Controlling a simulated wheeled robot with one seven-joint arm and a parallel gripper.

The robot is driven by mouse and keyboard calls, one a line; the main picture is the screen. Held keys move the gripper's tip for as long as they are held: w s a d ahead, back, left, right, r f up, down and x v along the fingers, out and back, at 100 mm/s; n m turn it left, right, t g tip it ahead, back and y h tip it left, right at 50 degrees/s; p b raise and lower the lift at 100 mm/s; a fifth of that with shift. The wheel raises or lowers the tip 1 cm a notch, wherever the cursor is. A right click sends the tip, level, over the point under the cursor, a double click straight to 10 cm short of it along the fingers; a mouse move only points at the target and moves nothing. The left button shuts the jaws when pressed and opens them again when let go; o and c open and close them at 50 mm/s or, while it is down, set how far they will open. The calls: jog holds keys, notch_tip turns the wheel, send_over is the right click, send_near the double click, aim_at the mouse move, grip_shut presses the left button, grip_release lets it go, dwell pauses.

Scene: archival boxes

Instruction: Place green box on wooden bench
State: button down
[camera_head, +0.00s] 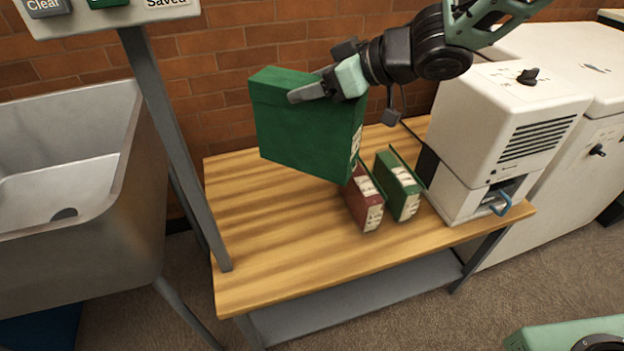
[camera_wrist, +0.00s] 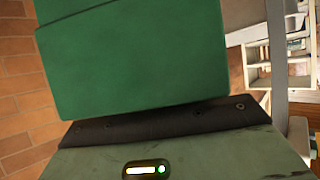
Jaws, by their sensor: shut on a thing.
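A large green box (camera_head: 298,128) is held by my gripper (camera_head: 318,88) above the wooden bench (camera_head: 240,210). The gripper is shut on the upper part of the box, and one finger shows across its near face. The box is slightly tilted and appears clear of the bench top. In the wrist view the green box (camera_wrist: 135,60) fills the upper middle, just beyond the dark gripper edge. The far finger is hidden behind the box.
A red box (camera_head: 364,200) and a smaller green box (camera_head: 398,184) stand on the bench, right of the held box. A white machine (camera_head: 505,130) stands at the bench's right end. A metal sink (camera_head: 80,190) and a grey post (camera_head: 175,140) are at left. The bench's left half is clear.

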aim_at(314, 162)
jog(key=shift+w+f, duration=0.1)
jog(key=shift+w, duration=0.15)
notch_tip(314, 162, down, 18)
jog(key=b, duration=0.6)
jog(key=shift+w+b, duration=0.15)
jog(key=shift+b, duration=0.25)
jog(key=shift+c, duration=1.6)
grip_release()
